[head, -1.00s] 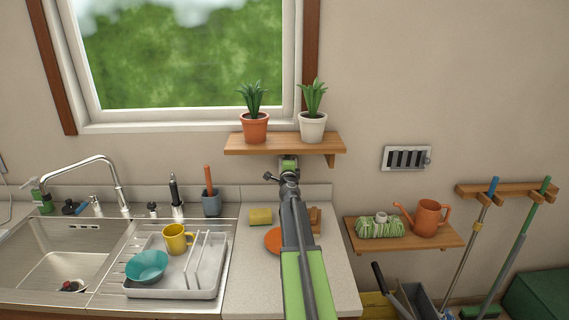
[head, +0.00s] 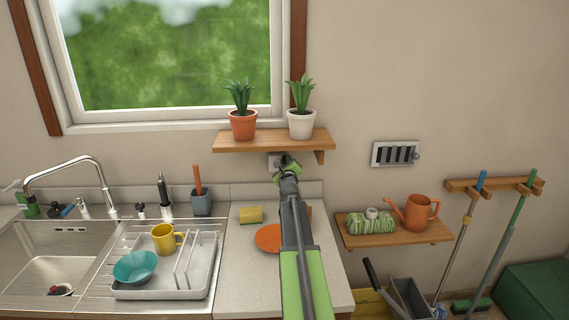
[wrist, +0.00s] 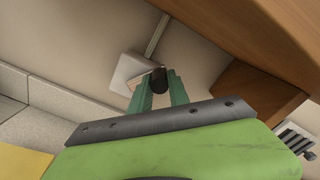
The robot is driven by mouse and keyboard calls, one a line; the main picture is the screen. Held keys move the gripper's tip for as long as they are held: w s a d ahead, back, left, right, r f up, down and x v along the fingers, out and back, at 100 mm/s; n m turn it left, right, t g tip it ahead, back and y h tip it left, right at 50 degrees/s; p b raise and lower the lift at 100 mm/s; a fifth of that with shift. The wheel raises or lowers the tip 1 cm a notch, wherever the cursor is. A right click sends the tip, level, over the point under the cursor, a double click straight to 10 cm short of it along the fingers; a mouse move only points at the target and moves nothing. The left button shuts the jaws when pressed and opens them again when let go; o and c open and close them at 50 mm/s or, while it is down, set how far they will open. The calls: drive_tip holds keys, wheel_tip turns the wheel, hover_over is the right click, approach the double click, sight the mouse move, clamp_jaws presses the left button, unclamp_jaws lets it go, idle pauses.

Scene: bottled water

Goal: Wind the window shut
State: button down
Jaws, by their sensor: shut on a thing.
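The window (head: 165,60) fills the upper left of the head view; I cannot tell how far its sash stands open. Below the wooden shelf, a small pale winder box (wrist: 128,70) is fixed to the wall, and it also shows in the head view (head: 273,160). A dark round knob (wrist: 159,80), seemingly the winder's crank knob, sits in front of the box. My gripper (wrist: 161,92) has its green fingers shut on this knob. In the head view my gripper (head: 284,168) is under the shelf, and my arm hides most of the crank.
The shelf (head: 230,146) with two potted plants is close above my gripper. The counter (head: 235,275) below holds a yellow sponge (head: 251,215) and an orange plate (head: 268,238). A dish rack (head: 205,270) stands left. A vent (head: 396,154) is on the wall to the right.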

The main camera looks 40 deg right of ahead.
drive_tip(key=shift+s+d+f+m, duration=0.1)
drive_tip(key=shift+f+m, duration=0.05)
drive_tip(key=shift+m, duration=0.45)
drive_tip(key=c, duration=1.3)
unclamp_jaws()
drive_tip(key=shift+o, duration=0.2)
